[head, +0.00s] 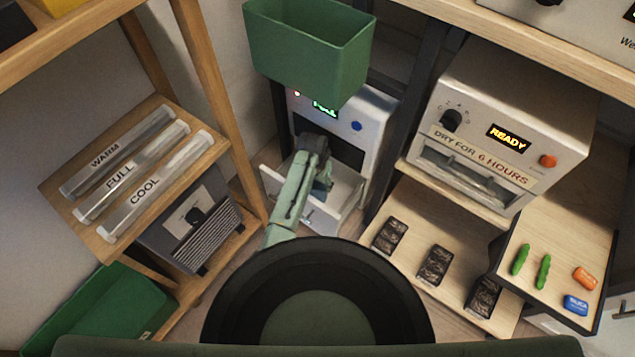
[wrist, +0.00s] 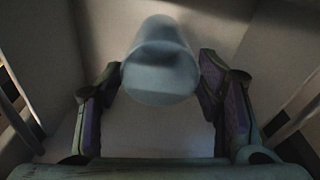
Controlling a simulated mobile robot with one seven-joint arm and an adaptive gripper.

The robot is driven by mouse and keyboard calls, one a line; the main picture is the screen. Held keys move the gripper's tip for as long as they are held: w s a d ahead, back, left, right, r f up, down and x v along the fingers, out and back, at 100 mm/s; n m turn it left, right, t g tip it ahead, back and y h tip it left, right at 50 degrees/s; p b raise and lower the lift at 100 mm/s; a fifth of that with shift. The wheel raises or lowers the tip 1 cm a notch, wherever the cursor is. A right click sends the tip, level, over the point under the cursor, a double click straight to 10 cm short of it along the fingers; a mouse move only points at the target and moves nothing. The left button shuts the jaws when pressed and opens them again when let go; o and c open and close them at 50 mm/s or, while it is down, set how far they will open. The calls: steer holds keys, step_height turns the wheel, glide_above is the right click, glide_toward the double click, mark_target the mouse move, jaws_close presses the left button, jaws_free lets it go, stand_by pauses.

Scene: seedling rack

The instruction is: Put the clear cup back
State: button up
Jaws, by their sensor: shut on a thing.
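A pale, see-through cup (wrist: 160,60) sits between the two fingers of my gripper (wrist: 160,80) in the wrist view. The fingers press on it from both sides, so my gripper is shut on the cup. Pale walls stand around it on both sides. In the head view my gripper (head: 322,183) is over the pulled-out white drawer (head: 345,190) of a white machine (head: 372,112) with a green lit display. The arm hides the cup there, and I cannot tell whether it touches the drawer floor.
A green bin (head: 305,45) hangs above the machine. To the right, a dryer (head: 500,125) reads READY, with dark packs (head: 437,264) below and a side table (head: 560,235). To the left, a wooden shelf (head: 68,195) holds clear strips labelled WARM, FULL and COOL.

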steer(key=shift+f, duration=0.2)
steer(key=o, duration=1.6)
steer(key=r+p, duration=0.4)
steer(key=s+r+p, duration=0.1)
steer(key=r+p, duration=0.3)
steer(key=p, duration=0.1)
steer(key=r+p, duration=0.4)
steer(key=shift+s+a+r, duration=0.15)
steer(key=shift+a+r, duration=0.05)
steer(key=shift+a, duration=0.1)
